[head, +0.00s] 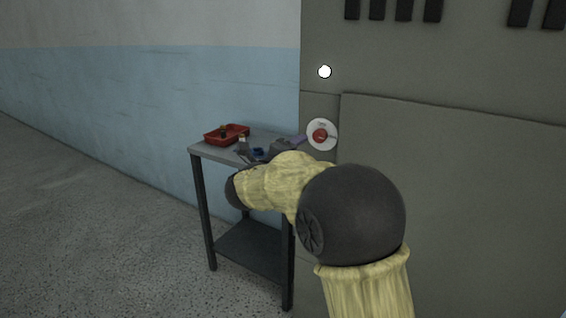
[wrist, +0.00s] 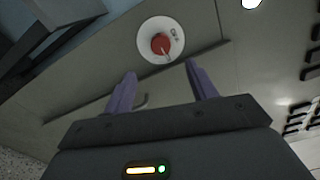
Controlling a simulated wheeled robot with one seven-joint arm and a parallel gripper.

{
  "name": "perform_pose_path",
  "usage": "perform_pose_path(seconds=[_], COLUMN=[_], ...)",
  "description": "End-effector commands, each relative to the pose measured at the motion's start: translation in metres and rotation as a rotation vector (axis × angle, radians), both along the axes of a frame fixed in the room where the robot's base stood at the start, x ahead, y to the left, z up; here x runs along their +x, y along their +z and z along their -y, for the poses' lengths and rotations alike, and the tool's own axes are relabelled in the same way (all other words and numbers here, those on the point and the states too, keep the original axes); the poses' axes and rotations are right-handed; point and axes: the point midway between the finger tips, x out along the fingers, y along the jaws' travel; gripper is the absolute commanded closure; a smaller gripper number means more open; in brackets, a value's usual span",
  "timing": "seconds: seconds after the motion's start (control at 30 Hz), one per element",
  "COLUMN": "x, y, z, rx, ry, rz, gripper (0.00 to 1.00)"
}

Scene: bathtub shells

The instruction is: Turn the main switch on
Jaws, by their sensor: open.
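The main switch is a red knob (head: 320,135) on a white round plate (head: 322,146) on the grey cabinet front. In the wrist view the red knob (wrist: 161,44) and its white plate (wrist: 146,31) lie beyond my fingertips, near the top middle. My gripper (wrist: 161,80) has its two purple fingers apart, with nothing between them. The fingers point toward the plate and appear clear of it. In the head view my arm hides most of the gripper, and a purple finger (head: 299,139) shows just left of the plate.
A small metal table (head: 210,151) stands left of the cabinet (head: 450,200), with a red tray (head: 213,141) and small items on it. A round white light (head: 324,72) is above the switch. Dark vent slots (head: 405,10) are higher up. Floor at left is clear.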

Motion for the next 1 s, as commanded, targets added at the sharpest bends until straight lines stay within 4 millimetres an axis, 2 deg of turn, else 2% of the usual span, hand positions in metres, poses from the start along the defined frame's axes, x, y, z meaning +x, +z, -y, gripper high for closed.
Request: perform_pose_path(seconds=[0.2,0.4,0.8,1.0], x=[-0.034,-0.05,-0.051,-0.041], y=[0.0,0.0,-0.001,-0.011], z=[-0.026,-0.036,-0.036,-0.032], rx=[0.001,0.001,-0.01,-0.154], ry=[0.003,-0.001,0.011,0.164], rz=[-0.001,-0.001,-0.009,-0.121], gripper=[0.43,0.43,0.43,0.43])
